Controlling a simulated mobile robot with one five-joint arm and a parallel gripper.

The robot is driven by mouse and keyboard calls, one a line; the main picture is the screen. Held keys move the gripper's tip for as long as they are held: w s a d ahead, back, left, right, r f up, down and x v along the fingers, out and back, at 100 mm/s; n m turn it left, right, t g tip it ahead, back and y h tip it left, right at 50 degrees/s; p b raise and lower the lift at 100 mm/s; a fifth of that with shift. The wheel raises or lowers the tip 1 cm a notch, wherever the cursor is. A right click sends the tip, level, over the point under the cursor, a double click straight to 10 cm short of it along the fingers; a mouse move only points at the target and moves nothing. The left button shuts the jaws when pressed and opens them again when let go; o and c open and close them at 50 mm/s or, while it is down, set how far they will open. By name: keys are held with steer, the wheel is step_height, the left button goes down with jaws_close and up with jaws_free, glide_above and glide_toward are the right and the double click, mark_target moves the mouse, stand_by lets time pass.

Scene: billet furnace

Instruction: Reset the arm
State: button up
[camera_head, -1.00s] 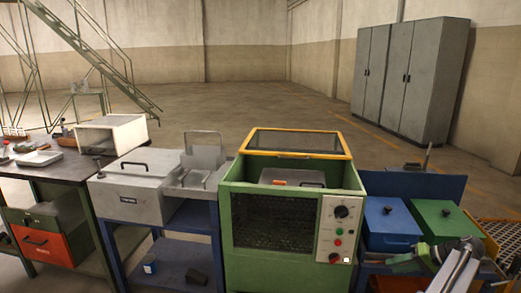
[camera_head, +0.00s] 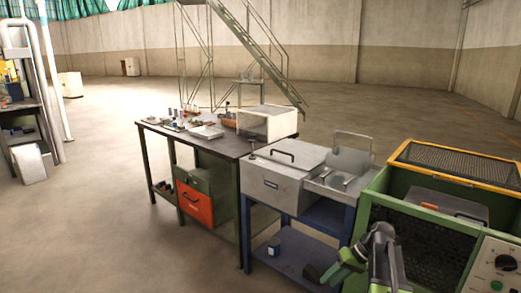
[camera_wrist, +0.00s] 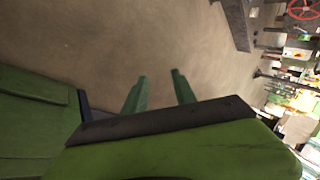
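My gripper shows in the wrist view (camera_wrist: 160,92) with its two green fingers apart and bare floor between them. It holds nothing. In the head view my green and grey arm (camera_head: 385,262) is at the bottom right, in front of the green furnace (camera_head: 425,245). The gripper's fingertips cannot be made out clearly there.
The green furnace has a yellow-framed mesh lid (camera_head: 455,160). To its left stand a grey lidded box (camera_head: 275,180) on a blue cart and a dark workbench (camera_head: 225,146) with small items and a white box (camera_head: 265,122). Open floor (camera_head: 90,235) lies at left.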

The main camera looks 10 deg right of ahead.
steer(key=s+a+f+n+g+h, duration=0.1)
steer(key=s+a+f+h, duration=0.15)
steer(key=a, duration=0.95)
steer(key=s+a+f+n+g+h, duration=0.1)
steer(key=s+a+f+n+h, duration=0.15)
steer(key=a, duration=0.95)
steer(key=d+r+m+h, duration=0.1)
steer(key=d+m+h, duration=0.1)
steer(key=d+m, duration=0.25)
step_height(320, 180, up, 22)
steer(key=n+p, duration=0.1)
steer(key=p, duration=2.1)
steer(key=shift+s+f+t, duration=0.15)
steer(key=shift+s+t, duration=0.15)
steer(key=shift+s, duration=0.05)
